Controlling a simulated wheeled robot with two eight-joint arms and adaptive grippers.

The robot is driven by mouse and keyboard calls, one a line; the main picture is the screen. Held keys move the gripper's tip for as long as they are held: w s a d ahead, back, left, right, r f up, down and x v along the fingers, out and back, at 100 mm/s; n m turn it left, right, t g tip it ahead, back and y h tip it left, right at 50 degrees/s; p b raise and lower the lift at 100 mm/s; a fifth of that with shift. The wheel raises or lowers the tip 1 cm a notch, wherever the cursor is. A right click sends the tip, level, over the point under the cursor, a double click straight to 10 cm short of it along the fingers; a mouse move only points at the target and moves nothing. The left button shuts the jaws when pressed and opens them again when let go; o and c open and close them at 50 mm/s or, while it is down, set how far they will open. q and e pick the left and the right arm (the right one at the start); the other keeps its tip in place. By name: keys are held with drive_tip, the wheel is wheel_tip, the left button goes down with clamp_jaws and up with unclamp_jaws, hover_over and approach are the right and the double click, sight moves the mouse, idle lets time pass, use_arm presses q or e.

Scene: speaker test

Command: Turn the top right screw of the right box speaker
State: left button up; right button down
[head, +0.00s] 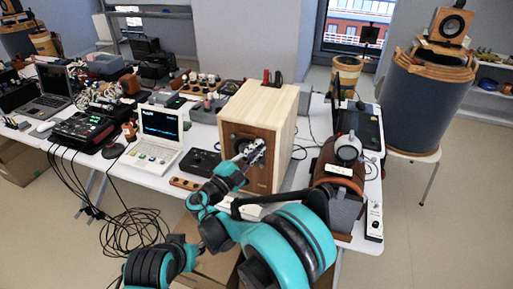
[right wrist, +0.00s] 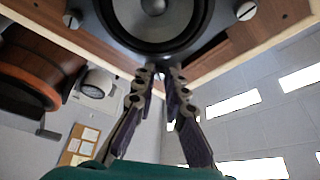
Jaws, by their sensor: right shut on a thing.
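The box speaker (head: 282,113), pale wood with a brown front, stands on the white table in the head view. In the right wrist view its round dark driver (right wrist: 153,28) fills the top, with one slotted screw on the left (right wrist: 71,20) and one on the right (right wrist: 246,11). My right gripper (head: 257,149) is at the upper right of the speaker's front. In the right wrist view its fingertips (right wrist: 159,73) come together at the driver's rim near a box corner.
A small white laptop (head: 158,130) and a dark control box (head: 200,163) are left of the speaker. Cables (head: 130,229) hang and lie at the front left. The floor at the right is mostly clear.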

sight(264, 125)
drive_tip(key=shift+m, duration=0.4)
drive_tip(key=c, duration=1.8)
unclamp_jaws()
drive_tip(key=shift+w, duration=0.1)
drive_tip(key=shift+c, duration=0.2)
drive_tip(key=o, duration=0.6)
drive_tip(key=r, duration=0.6)
drive_tip(key=shift+w+d+r, duration=0.15)
drive_tip(key=shift+w+r, duration=0.05)
drive_tip(key=shift+w, duration=0.05)
drive_tip(key=r, duration=0.2)
drive_tip(key=s+r, duration=0.1)
drive_tip(key=shift+a, duration=0.25)
drive_tip(key=c, duration=0.6)
drive_tip(key=shift+w+d+r, duration=0.1)
drive_tip(key=shift+w+r, duration=0.15)
drive_tip(key=shift+w, duration=0.05)
drive_tip(key=shift+s+r, duration=0.1)
